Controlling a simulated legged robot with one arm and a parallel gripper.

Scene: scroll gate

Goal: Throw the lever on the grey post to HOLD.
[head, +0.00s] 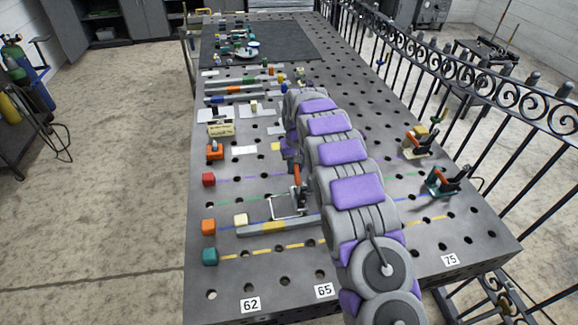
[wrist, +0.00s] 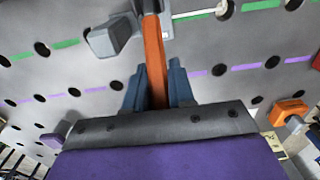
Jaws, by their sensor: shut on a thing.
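An orange lever handle (head: 297,176) stands upright on a small dark mount near the middle of the table, beside a white-edged frame (head: 285,207). In the wrist view the orange handle (wrist: 154,50) runs up between the two blue-grey fingers of my gripper (wrist: 157,86), which are shut on it. In the head view my gripper (head: 291,153) is at the handle's upper end, partly hidden by my arm. A grey block (wrist: 115,38) shows beside the handle in the wrist view. I cannot read any HOLD marking, and much of the post is hidden.
Orange-handled clamps, one on a green base (head: 443,183) and one beside a yellow block (head: 418,144), stand at the right. Coloured blocks, such as a red one (head: 208,179), line the left edge. A grey bar (head: 262,229) lies in front. A black railing (head: 470,90) borders the right.

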